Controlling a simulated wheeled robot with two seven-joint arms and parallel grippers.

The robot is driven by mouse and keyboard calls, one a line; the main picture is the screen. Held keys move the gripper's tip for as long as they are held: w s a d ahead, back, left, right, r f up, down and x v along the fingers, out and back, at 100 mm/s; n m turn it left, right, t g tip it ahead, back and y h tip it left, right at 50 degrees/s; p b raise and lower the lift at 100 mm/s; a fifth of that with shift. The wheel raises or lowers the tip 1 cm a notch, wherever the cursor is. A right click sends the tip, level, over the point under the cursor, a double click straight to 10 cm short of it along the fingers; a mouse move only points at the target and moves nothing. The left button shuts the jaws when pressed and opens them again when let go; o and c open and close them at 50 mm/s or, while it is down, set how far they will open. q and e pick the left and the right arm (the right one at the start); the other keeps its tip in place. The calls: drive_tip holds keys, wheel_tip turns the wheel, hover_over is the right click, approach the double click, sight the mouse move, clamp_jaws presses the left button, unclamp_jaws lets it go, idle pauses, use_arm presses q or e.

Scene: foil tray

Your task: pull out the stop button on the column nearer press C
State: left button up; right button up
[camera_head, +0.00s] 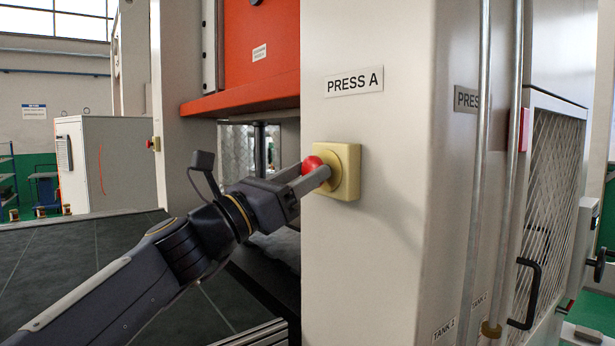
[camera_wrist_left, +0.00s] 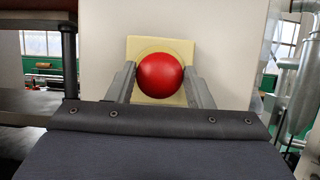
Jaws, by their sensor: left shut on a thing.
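A red round stop button (camera_head: 313,164) sits on a square yellow housing (camera_head: 346,172) on a pale column (camera_head: 375,240) labelled PRESS A (camera_head: 354,81). My left gripper (camera_head: 316,172) reaches it from the left and is shut on this button. In the left wrist view the red button (camera_wrist_left: 160,75) lies between the two fingers, in front of its yellow housing (camera_wrist_left: 137,48). A second small red button on a yellow housing (camera_head: 154,144) shows on a farther column (camera_head: 180,150), well apart from my gripper. No press C label is readable. My right gripper is not in view.
An orange-red press part (camera_head: 262,50) overhangs just above and behind my left gripper. Vertical pipes (camera_head: 475,190) and a mesh guard (camera_head: 550,190) with a black handle (camera_head: 527,293) stand at right. A white cabinet (camera_head: 105,165) stands at the back left.

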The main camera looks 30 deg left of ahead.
use_arm(q)
drive_tip(key=o, duration=1.3)
drive_tip(key=shift+s+a, duration=0.1)
drive_tip(key=shift+s, duration=0.05)
drive_tip(key=shift+o, duration=0.2)
drive_tip(key=b+v, duration=0.2)
drive_tip(key=v, duration=0.5)
drive_tip(key=shift+s+f, duration=0.25)
drive_tip(key=shift+s, duration=0.05)
drive_tip(key=shift+a, duration=0.1)
